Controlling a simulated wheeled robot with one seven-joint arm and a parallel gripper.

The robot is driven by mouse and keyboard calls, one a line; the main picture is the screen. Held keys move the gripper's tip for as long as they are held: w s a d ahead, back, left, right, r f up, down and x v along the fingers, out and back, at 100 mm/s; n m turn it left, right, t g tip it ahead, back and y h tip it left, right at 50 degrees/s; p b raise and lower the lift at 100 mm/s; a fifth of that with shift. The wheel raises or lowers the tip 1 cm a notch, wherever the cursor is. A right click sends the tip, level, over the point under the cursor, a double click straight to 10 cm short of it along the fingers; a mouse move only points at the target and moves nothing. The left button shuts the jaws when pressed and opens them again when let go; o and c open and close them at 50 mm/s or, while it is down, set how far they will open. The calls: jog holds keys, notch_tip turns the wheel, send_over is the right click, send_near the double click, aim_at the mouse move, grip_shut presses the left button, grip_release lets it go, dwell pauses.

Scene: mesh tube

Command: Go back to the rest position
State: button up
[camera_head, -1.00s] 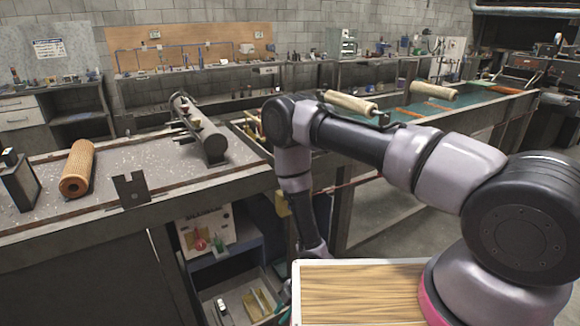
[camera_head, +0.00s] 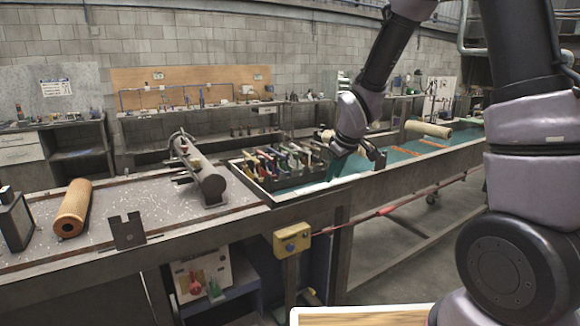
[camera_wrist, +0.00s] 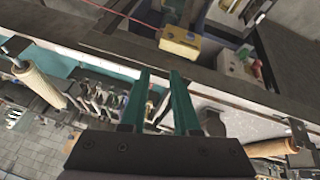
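My gripper (camera_head: 345,168) hangs in front of the tool tray and teal conveyor in the head view, below my raised arm. In the wrist view its two teal fingers (camera_wrist: 161,76) stand apart with nothing held between them. An orange-tan mesh tube (camera_head: 73,208) lies on the left workbench, well away from my gripper. A paler tube (camera_head: 428,129) lies on the conveyor. Another pale tube (camera_head: 327,136) is partly hidden behind my wrist. The wrist view shows one tube at the left (camera_wrist: 41,85) and one at the right (camera_wrist: 272,147).
A tray of several coloured-handled tools (camera_head: 280,165) sits beside a dark cylinder fixture (camera_head: 200,170). A notched dark bracket (camera_head: 127,231) stands on the left bench's front edge. A yellow button box (camera_head: 292,241) sticks out below the bench front. Floor shows clear at lower right.

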jog(key=s+d+r+m+t, duration=0.1)
jog(key=s+d+r+m, duration=0.35)
jog(key=r, duration=0.35)
jog(key=s+d+r+m, duration=0.3)
jog(key=s+d+r, duration=0.25)
jog(key=r, duration=0.25)
jog(key=s+d+r+m+t, duration=0.1)
jog(key=s+r+m, duration=0.4)
jog(key=s, duration=0.8)
jog(key=shift+d+r, duration=0.5)
jog(key=shift+r, duration=0.1)
